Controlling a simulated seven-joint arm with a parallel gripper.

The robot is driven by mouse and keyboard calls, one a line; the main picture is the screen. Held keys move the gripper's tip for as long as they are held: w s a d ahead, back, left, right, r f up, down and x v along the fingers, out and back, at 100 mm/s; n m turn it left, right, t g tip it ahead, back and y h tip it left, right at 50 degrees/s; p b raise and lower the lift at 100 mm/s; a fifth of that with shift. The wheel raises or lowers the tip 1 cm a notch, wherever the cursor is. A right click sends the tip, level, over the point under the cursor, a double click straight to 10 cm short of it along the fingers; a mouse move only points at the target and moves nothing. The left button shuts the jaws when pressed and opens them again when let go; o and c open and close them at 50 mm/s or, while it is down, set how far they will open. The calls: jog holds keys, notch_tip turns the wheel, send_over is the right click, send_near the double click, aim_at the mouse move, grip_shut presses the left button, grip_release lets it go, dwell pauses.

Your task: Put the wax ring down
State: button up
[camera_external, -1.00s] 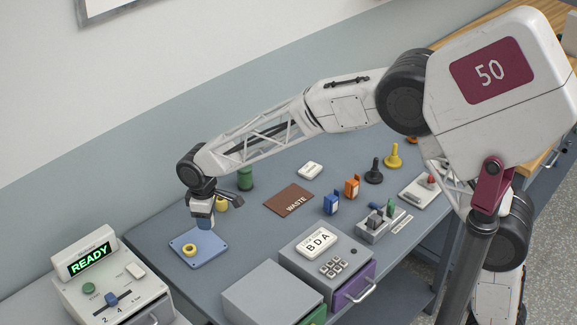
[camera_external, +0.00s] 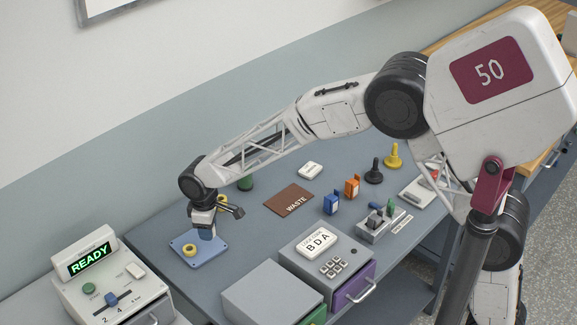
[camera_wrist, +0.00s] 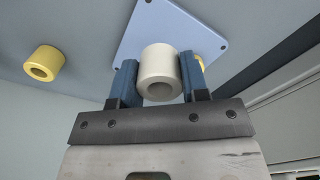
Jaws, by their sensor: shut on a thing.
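My gripper (camera_external: 206,232) points down over the right part of the blue tray (camera_external: 185,239), low above its surface. In the wrist view its two blue fingers are shut on a cream-white ring (camera_wrist: 159,64), which I take as the wax ring. The ring is held upright between the fingertips, with its hole showing. The blue tray (camera_wrist: 172,22) lies beyond it; whether the ring touches the tray I cannot tell. In the external view the fingers hide the held ring. A yellow ring (camera_external: 189,250) lies on the tray, left of my gripper.
Another yellow ring (camera_wrist: 45,63) stands off the tray on the bench. A green cylinder (camera_external: 245,184) stands behind my wrist. The brown WASTE mat (camera_external: 287,199) lies to the right. The code box (camera_external: 320,249) and the READY console (camera_external: 112,290) stand nearer the front.

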aim_at(210, 245)
jog(key=shift+f, duration=2)
jog(key=shift+f, duration=0.15)
jog(key=o, duration=0.9)
notch_tip(210, 245, up, 12)
